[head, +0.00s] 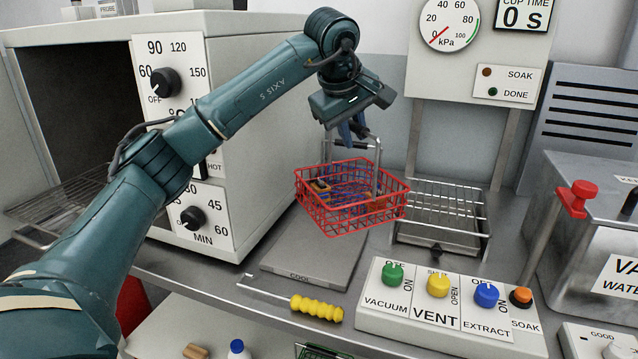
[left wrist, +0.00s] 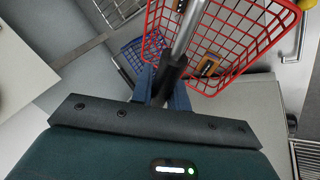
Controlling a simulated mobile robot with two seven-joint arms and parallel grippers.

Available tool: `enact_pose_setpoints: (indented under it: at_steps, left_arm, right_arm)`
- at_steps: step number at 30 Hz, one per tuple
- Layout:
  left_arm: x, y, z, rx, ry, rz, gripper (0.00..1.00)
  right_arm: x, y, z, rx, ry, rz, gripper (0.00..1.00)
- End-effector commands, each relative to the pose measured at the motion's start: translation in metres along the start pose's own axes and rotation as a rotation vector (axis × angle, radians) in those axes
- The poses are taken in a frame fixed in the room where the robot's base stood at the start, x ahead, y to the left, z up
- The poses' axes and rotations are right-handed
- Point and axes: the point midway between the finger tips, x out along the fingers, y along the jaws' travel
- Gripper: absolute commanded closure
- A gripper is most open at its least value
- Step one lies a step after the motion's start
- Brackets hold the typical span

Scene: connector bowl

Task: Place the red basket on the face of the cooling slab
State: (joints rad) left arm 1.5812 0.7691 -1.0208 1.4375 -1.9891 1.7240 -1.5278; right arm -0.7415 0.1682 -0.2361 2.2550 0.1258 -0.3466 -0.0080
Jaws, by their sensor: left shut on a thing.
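The red basket (head: 345,222) is a wire-mesh basket with a metal handle. It hangs above the back part of the grey cooling slab (head: 305,270), marked COOL, and its right side overhangs toward the wire rack. A gap under it is hard to judge. My left gripper (head: 352,138) is above the basket, shut on its handle. In the left wrist view, the fingers (left wrist: 163,92) close around the dark grip of the handle, and the basket (left wrist: 235,35) shows beyond. Blue mesh and a small yellow-brown piece show in or behind the basket. My right gripper is not in view.
A wire rack (head: 440,215) stands right of the slab. A control panel with knobs (head: 435,305) is at front right. A yellow-handled hook (head: 316,307) lies before the slab. An oven (head: 235,140) stands at left, a vacuum tank (head: 590,225) at far right.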

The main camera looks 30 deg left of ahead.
Motion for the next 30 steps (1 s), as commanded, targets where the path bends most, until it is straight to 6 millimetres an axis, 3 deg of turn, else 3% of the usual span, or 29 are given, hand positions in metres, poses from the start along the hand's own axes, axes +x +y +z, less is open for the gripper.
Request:
enact_pose_setpoints:
  at_steps: [6,17,30]
  left_arm:
    - [-0.003,-0.021,-0.026,-0.001,0.001,0.003,1.00]
    - [-0.006,-0.040,-0.048,0.000,0.001,0.004,1.00]
    - [0.035,-0.058,-0.034,0.001,0.001,0.001,1.00]
  right_arm:
    - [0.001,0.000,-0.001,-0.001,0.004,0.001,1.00]
    - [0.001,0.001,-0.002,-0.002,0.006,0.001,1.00]
    - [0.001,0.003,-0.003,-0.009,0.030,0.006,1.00]
